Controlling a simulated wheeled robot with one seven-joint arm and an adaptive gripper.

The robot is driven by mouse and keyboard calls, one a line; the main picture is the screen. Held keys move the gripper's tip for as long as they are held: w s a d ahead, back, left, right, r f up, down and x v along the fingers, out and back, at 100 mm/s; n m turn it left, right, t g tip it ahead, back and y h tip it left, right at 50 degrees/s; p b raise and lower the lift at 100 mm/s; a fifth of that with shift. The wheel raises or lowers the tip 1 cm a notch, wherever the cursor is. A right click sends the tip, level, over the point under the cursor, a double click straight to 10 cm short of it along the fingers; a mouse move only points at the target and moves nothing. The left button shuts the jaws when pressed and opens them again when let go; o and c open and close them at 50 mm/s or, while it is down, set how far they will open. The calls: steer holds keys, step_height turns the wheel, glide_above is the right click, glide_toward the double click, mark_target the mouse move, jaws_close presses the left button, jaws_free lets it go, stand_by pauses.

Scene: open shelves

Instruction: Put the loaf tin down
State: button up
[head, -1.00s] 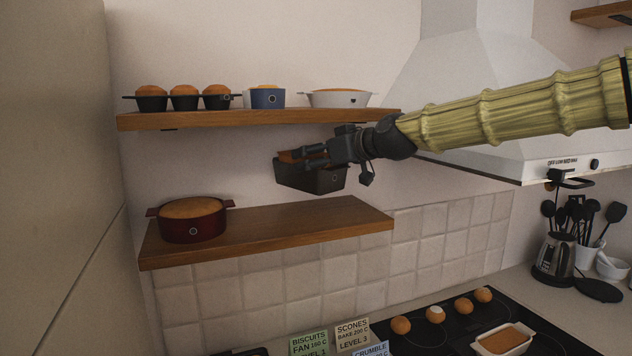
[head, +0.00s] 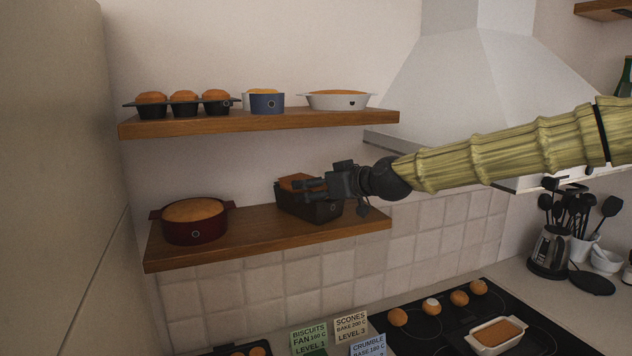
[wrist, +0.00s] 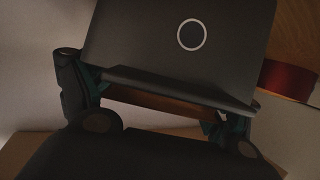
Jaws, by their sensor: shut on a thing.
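The loaf tin (head: 308,209) is dark, with a brown loaf in it. It is at the lower wooden shelf (head: 265,240), right of the red pot. Its base looks at or very near the shelf top; I cannot tell whether it touches. My gripper (head: 312,190) is shut on the tin from the right side, its fingers at the tin's upper part. In the wrist view the tin's dark side with a pale ring (wrist: 190,35) fills the upper middle, between the two fingers (wrist: 155,105).
A red pot (head: 194,228) with a baked top stands on the lower shelf's left; bare shelf lies between it and the tin. The upper shelf (head: 260,122) above holds several filled baking dishes. The range hood (head: 480,110) is to the right. Recipe cards and a hob are below.

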steer(key=o, duration=1.4)
steer(key=shift+a, duration=0.1)
steer(key=shift+c, duration=0.2)
steer(key=b+v, duration=0.4)
steer(key=v, duration=0.8)
steer(key=shift+b, duration=0.35)
